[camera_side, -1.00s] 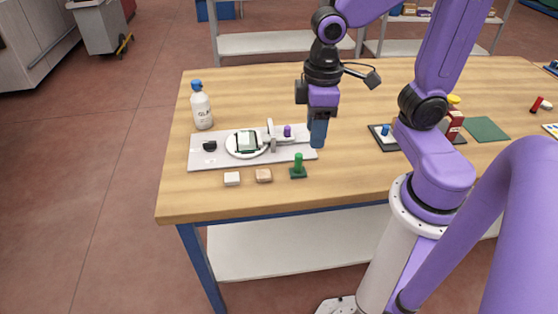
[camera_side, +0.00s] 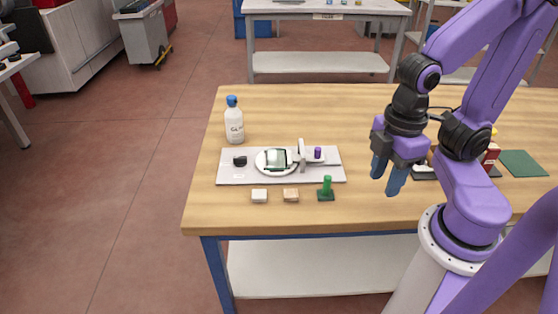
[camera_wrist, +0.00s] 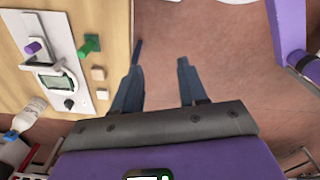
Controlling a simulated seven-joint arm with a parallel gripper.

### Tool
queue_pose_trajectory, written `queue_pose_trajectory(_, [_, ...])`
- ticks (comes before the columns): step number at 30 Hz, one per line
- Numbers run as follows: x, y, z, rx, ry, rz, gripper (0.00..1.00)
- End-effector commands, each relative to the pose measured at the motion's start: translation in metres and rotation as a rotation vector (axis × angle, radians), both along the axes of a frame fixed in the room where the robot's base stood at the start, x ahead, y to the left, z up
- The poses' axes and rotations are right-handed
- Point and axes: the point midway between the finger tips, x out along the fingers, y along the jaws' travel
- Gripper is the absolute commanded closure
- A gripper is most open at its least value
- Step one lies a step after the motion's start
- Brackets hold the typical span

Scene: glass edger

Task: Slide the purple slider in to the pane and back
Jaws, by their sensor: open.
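The purple slider (camera_side: 318,153) is a small upright knob at the right part of the grey base plate (camera_side: 230,179), just right of an upright grey bracket (camera_side: 301,154). It also shows at the upper left in the wrist view (camera_wrist: 34,47). The pane (camera_side: 277,159) lies on a round white turntable (camera_side: 263,168), left of the bracket. My gripper (camera_side: 382,184) is open and empty, in the air to the right of the plate and clear of the slider. In the wrist view its fingers (camera_wrist: 160,64) are spread, with only floor between them.
A green peg on a dark base (camera_side: 327,189) and two small blocks (camera_side: 275,195) stand in front of the plate. A white bottle with a blue cap (camera_side: 235,124) stands behind its left end. Bare tabletop lies between the plate and my gripper.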

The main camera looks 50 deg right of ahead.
Motion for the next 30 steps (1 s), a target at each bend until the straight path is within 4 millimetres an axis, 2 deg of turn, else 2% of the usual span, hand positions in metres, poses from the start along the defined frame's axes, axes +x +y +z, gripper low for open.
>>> queue_pose_trajectory(4, [0.008,0.002,0.001,-0.001,0.001,-0.040,0.68])
queue_pose_trajectory(7, [0.024,0.004,0.004,-0.002,0.002,-0.128,0.68])
queue_pose_trajectory(11, [0.060,0.004,0.008,-0.005,0.005,-0.305,0.68])
queue_pose_trajectory(17, [0.119,-0.010,0.012,-0.010,0.012,-0.595,0.68])
queue_pose_trajectory(23, [0.177,-0.041,0.014,-0.011,0.016,-0.883,0.68])
queue_pose_trajectory(30, [0.234,-0.100,0.012,-0.014,0.025,-1.222,0.68])
